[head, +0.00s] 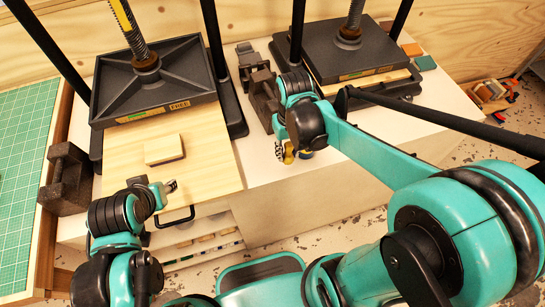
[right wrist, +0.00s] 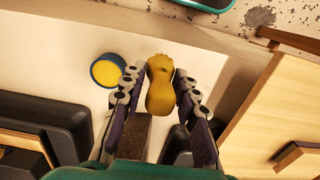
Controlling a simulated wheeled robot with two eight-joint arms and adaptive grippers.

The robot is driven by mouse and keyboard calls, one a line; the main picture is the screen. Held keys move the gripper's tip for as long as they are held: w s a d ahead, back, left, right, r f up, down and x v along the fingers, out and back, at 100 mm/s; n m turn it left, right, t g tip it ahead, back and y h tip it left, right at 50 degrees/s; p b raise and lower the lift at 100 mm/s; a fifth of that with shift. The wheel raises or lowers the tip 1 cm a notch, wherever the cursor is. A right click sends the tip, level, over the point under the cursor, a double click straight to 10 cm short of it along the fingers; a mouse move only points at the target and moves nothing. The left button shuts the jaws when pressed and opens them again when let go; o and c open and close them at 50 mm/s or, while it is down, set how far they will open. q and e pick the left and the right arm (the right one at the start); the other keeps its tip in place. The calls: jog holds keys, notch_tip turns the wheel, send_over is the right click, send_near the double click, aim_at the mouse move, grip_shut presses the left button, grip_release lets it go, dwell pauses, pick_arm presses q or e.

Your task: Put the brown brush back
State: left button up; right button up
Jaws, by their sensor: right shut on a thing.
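The brown brush (right wrist: 160,85) shows in the right wrist view as a mustard-brown, rounded piece between my right gripper's fingers (right wrist: 160,92). The fingers touch it on both sides, and its bristles cannot be made out. In the head view my right gripper (head: 283,150) is over the white bench top near its front edge, with a bit of the brush (head: 289,155) showing. My left gripper (head: 170,187) is over the pale wooden board, above the black handle; whether its fingers are open is unclear.
A blue tin with yellow contents (right wrist: 108,71) stands beside the brush. Two black presses (head: 150,85) (head: 355,50) stand on the bench. A wooden block (head: 164,149) lies on the board. Dark metal blocks (head: 262,97) stand between the presses. Another dark weight (head: 66,180) is at left.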

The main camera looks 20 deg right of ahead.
pick_arm(q)
notch_tip(320, 180, down, 2)
jog(key=shift+f+b, duration=0.15)
jog(key=shift+b, duration=0.7)
pick_arm(e)
jog(key=w+a+f, duration=0.2)
jog(key=w, duration=0.1)
jog(key=w+a+f, duration=0.1)
jog(key=w+f, duration=0.1)
jog(key=shift+w+a, duration=0.15)
jog(key=shift+a, duration=0.25)
pick_arm(q)
jog(key=shift+f+b, duration=0.9)
jog(key=shift+f, duration=0.05)
pick_arm(e)
notch_tip(320, 180, down, 4)
jog(key=shift+f, duration=0.1)
pick_arm(q)
jog(key=shift+r, duration=0.15)
pick_arm(e)
grip_shut()
jog(key=o, duration=1.2)
grip_release()
jog(key=shift+c, duration=0.2)
